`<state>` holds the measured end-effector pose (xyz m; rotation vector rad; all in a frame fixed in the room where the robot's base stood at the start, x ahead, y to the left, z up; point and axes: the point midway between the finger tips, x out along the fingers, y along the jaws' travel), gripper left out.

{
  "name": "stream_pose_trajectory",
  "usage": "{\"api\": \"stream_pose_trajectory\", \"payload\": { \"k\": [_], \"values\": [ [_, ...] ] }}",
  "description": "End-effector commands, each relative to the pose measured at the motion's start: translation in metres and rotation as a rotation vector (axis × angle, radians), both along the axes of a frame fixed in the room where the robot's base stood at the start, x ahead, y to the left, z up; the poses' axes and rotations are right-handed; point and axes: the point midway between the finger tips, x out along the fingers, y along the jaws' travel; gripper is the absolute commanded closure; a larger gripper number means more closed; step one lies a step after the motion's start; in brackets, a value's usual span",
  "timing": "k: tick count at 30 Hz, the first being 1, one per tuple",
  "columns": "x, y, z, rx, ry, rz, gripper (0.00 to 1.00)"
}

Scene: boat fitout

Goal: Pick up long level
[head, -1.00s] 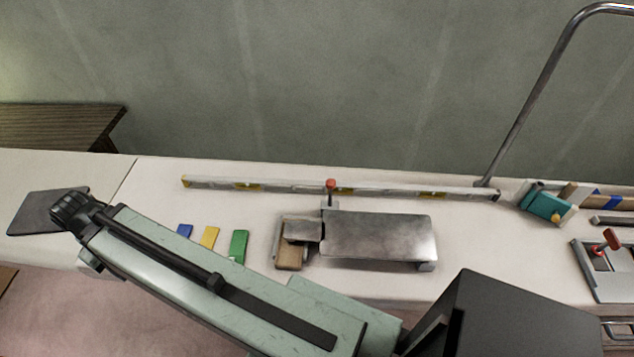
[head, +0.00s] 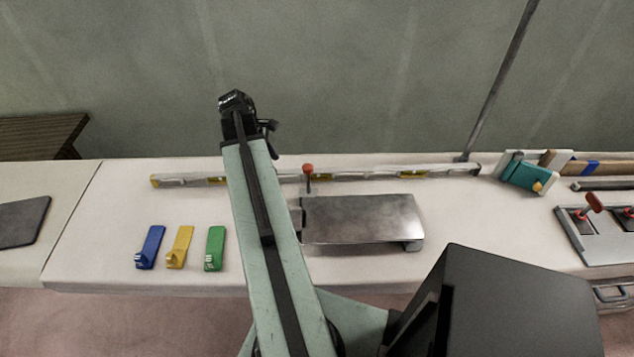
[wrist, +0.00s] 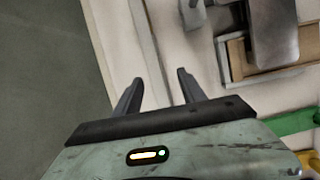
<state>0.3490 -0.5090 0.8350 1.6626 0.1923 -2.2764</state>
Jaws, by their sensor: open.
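The long level (head: 400,175) is a pale bar with yellow-edged vials, lying along the back of the white bench in the head view. My arm crosses in front of its left part and hides a short stretch. In the wrist view the level (wrist: 145,35) is a narrow pale strip running down between my fingers. My gripper (wrist: 160,78) is open and empty, one finger on each side of the strip in the picture. I cannot tell how high it is above the level. In the head view my fingertips are not clear.
A metal-plated tool (head: 362,219) with a red-knobbed lever (head: 308,170) stands just in front of the level. Blue (head: 150,247), yellow (head: 180,247) and green (head: 215,248) pieces lie front left. A teal tool (head: 526,176) is near the level's right end. A wall rises behind.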

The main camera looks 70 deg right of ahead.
Motion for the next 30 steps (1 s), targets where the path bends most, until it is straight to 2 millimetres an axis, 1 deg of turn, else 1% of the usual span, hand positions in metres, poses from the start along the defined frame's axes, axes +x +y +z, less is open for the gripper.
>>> {"api": "stream_pose_trajectory", "payload": {
  "k": [1, 3, 5, 7, 11, 18, 21, 23, 26, 30],
  "values": [
    [-0.031, -0.024, -0.006, 0.01, 0.028, 0.004, 0.52],
    [-0.064, -0.043, -0.007, 0.027, 0.059, 0.025, 0.52],
    [-0.082, -0.053, -0.007, 0.037, 0.079, 0.038, 0.52],
    [-0.094, -0.058, -0.006, 0.045, 0.09, 0.048, 0.52],
    [-0.098, -0.06, -0.007, 0.048, 0.094, 0.053, 0.52],
    [-0.105, -0.062, -0.033, 0.047, 0.094, 0.054, 0.52],
    [-0.106, -0.062, -0.031, 0.047, 0.093, 0.054, 0.52],
    [-0.106, -0.062, -0.034, 0.047, 0.093, 0.054, 0.52],
    [-0.11, -0.063, -0.047, 0.046, 0.093, 0.053, 0.52],
    [-0.119, -0.064, -0.072, 0.046, 0.093, 0.053, 0.52]
  ]
}}
